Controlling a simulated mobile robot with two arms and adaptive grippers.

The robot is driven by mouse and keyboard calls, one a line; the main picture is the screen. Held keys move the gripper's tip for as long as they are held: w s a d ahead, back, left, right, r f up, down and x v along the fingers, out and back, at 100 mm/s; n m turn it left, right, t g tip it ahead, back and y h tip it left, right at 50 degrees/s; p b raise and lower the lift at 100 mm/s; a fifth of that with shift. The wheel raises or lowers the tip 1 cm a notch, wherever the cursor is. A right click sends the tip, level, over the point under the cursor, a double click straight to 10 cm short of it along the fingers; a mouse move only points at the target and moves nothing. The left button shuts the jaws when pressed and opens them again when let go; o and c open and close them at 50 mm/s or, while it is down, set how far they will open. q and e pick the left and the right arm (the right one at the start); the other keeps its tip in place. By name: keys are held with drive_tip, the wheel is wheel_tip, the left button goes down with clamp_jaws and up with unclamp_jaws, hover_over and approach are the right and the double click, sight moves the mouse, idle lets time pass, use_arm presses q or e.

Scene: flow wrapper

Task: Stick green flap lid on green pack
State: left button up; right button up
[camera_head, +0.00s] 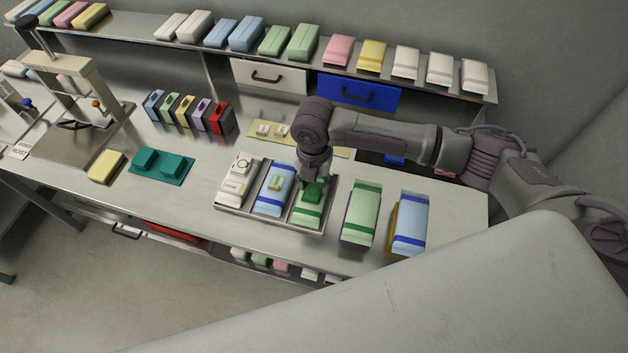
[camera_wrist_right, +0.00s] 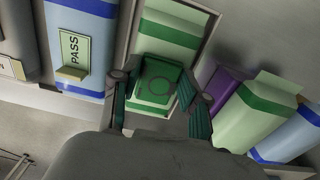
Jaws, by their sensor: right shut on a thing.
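My right gripper (camera_head: 315,178) is shut on a dark green flap lid (camera_head: 312,194). The lid also shows between the fingers in the right wrist view (camera_wrist_right: 158,86). The lid is over the light green pack (camera_head: 307,214) with green bands, which lies in the right-hand compartment of the metal tray (camera_head: 268,224). In the right wrist view the pack (camera_wrist_right: 172,38) shows behind the lid. I cannot tell whether the lid touches the pack. My left gripper is not in view.
A blue pack (camera_head: 267,204) with a PASS label and a white pack (camera_head: 232,190) share the tray. Another green pack (camera_head: 361,216) and a blue pack (camera_head: 411,222) stand to its right.

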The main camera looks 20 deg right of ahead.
drive_tip(key=shift+s+f, duration=0.1)
drive_tip(key=shift+f, duration=0.05)
idle(0.4)
idle(0.4)
drive_tip(key=o, duration=0.8)
drive_tip(key=shift+r, duration=0.25)
wheel_tip(320, 180, up, 12)
drive_tip(key=shift+f, duration=0.2)
